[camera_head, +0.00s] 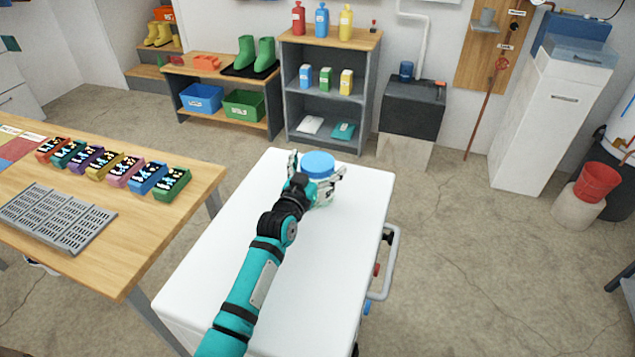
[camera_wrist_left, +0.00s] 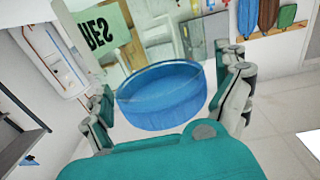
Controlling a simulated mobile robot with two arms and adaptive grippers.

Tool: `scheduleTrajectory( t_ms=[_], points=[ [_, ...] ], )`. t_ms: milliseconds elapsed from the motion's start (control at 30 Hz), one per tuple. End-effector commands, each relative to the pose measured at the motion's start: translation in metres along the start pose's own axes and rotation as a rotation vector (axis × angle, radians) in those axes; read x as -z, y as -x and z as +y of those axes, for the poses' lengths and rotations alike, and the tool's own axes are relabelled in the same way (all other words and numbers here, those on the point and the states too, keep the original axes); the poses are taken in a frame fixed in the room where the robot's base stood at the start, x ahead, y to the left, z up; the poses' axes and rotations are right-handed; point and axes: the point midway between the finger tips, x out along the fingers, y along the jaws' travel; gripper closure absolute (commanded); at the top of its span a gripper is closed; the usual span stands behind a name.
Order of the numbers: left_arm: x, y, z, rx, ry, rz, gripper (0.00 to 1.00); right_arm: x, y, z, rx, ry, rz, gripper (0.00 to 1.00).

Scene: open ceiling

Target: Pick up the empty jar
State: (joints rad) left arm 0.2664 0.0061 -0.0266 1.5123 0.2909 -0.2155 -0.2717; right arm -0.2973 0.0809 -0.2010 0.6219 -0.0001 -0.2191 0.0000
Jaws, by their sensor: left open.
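The jar has a round blue lid (camera_head: 318,163) and stands at the far end of the white cart top (camera_head: 262,240). Its body is mostly hidden behind my gripper in the head view, so I cannot tell whether it is empty. My left gripper (camera_head: 318,182) is open, with its fingers on either side of the jar. In the left wrist view the blue lid (camera_wrist_left: 162,95) lies between the fingers of the left gripper (camera_wrist_left: 170,92). I cannot tell whether the fingers touch the jar. My right gripper is not in view.
A wooden table (camera_head: 150,240) to the left holds a grey slotted rack (camera_head: 57,217) and a row of coloured boxes. A shelf unit (camera_head: 330,90) with bottles stands behind the cart. The cart top is otherwise clear, and a handle (camera_head: 388,265) is on its right side.

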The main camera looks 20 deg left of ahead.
Motion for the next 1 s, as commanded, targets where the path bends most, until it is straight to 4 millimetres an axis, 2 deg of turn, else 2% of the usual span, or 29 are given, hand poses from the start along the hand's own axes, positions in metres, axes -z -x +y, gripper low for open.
scheduleTrajectory(
  t_ms=[167, 767, 1000],
  points=[
    [-0.0002, 0.0002, 0.0003, 0.0, 0.0, 0.0, 0.0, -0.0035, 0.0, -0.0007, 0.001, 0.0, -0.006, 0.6],
    [-0.0015, 0.0006, 0.0008, -0.001, 0.002, -0.003, 0.78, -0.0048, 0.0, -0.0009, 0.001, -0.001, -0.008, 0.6],
    [-0.0007, 0.0005, 0.0011, -0.002, 0.003, -0.002, 0.78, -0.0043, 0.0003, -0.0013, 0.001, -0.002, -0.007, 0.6]
  ],
)
